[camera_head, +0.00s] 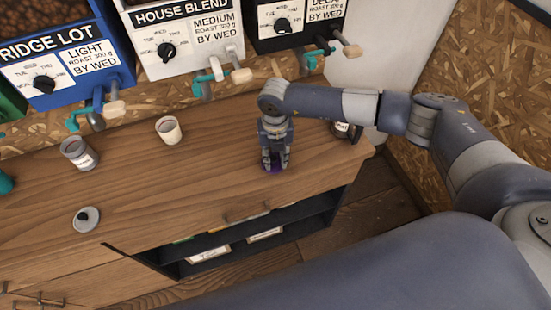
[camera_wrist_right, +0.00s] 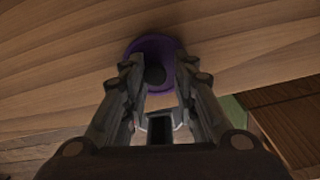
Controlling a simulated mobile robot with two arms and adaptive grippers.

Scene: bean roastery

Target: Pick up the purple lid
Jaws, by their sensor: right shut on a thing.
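The purple lid (camera_wrist_right: 152,47) is a round purple disc with a dark knob in its middle, seen in the right wrist view between my fingers. In the head view only a bit of the purple lid (camera_head: 274,171) shows under my right gripper (camera_head: 275,163), near the front right of the wooden counter (camera_head: 200,192). My right gripper, also in the wrist view (camera_wrist_right: 155,72), is shut on the lid's knob. The lid is at or just above the counter; I cannot tell if it touches. My left gripper is not in view.
A grey lid (camera_head: 87,219) lies at the front left. A grey labelled canister (camera_head: 78,154) and a cream cup (camera_head: 168,130) stand farther back. A dark jar (camera_head: 346,131) stands at the right behind my arm. Bean dispensers (camera_head: 187,38) line the back. The counter's middle is clear.

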